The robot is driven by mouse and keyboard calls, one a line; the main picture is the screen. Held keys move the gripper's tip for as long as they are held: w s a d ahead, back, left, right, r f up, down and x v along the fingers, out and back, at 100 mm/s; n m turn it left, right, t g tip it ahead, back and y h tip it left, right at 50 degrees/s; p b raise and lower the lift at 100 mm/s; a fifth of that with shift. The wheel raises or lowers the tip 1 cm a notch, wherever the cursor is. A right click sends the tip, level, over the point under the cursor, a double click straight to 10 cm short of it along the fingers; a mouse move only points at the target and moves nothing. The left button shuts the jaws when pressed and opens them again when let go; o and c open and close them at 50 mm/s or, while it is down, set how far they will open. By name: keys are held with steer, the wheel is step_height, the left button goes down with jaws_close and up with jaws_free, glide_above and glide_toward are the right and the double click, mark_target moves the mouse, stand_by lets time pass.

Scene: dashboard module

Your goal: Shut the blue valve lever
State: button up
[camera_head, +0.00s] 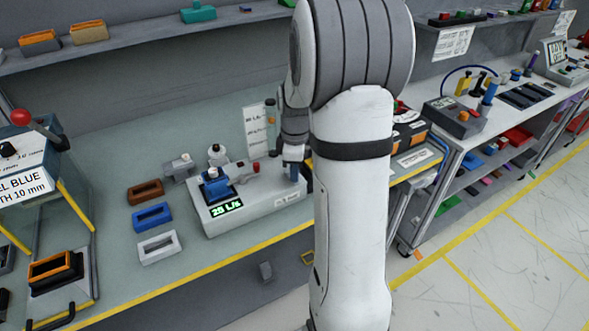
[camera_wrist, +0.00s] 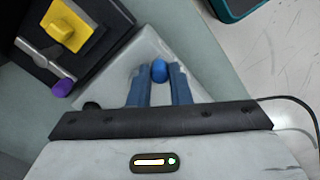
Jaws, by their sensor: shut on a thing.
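The blue valve lever shows in the wrist view as a rounded blue knob (camera_wrist: 159,70). My gripper (camera_wrist: 158,82) has its two blue fingers closed around it, one on each side. In the head view my gripper (camera_head: 293,172) points down at the right end of a pale grey module (camera_head: 255,208). The lever is mostly hidden there by my fingers. The module's green display (camera_head: 227,208) appears to read 25 L/s. How far the lever is turned cannot be told.
A blue fitting on a dark plate (camera_head: 215,187) and a red knob (camera_head: 256,167) sit on the module. Brown, blue and white frames (camera_head: 158,247) lie to its left. A yellow handle (camera_wrist: 66,27) on a dark block is close to my gripper.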

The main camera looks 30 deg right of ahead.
jaws_close()
steer(key=shift+a, duration=0.1)
steer(key=shift+m, duration=0.4)
steer(key=m, duration=0.1)
steer(key=a+m+b, duration=0.1)
steer(key=m, duration=0.1)
steer(key=shift+w+a+m, duration=0.15)
steer(key=shift+a+m, duration=0.05)
steer(key=shift+m, duration=0.1)
steer(key=m, duration=0.2)
steer(key=w+a+m+b, duration=0.1)
steer(key=m, duration=0.1)
steer(key=shift+a+m, duration=0.2)
steer(key=shift+m, duration=0.1)
steer(key=m, duration=0.2)
steer(key=w+a+m, duration=0.1)
steer(key=m, duration=0.1)
steer(key=shift+w, duration=0.1)
steer(key=shift+w+a+m+b, duration=0.15)
steer(key=shift+w+m, duration=0.25)
steer(key=shift+m, duration=0.85)
steer(key=shift+w+m+b, duration=0.2)
steer(key=shift+w+m, duration=0.2)
steer(key=shift+m, duration=0.85)
